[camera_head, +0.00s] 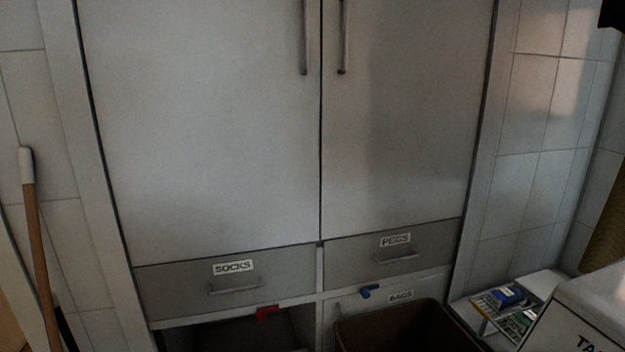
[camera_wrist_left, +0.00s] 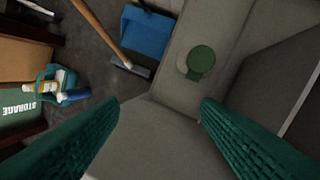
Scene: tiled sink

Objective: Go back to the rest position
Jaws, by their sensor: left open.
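My left gripper (camera_wrist_left: 160,103) shows in the left wrist view as two green ridged fingers, spread wide apart. Nothing is between them and it is empty. Beyond the fingertips are pale grey surfaces, with a round green thing (camera_wrist_left: 201,60) lying or fixed on one of them, clear of the fingers. Neither of my grippers shows in the head view. My right gripper is in neither view.
The head view faces a tall grey cupboard (camera_head: 210,120) with a SOCKS drawer (camera_head: 290,265) and a PEGS drawer (camera_head: 350,260). A dark bin (camera_head: 400,322) stands below. A broom handle (camera_head: 37,240) leans at left. In the wrist view, a blue dustpan (camera_wrist_left: 146,33) lies on dark floor.

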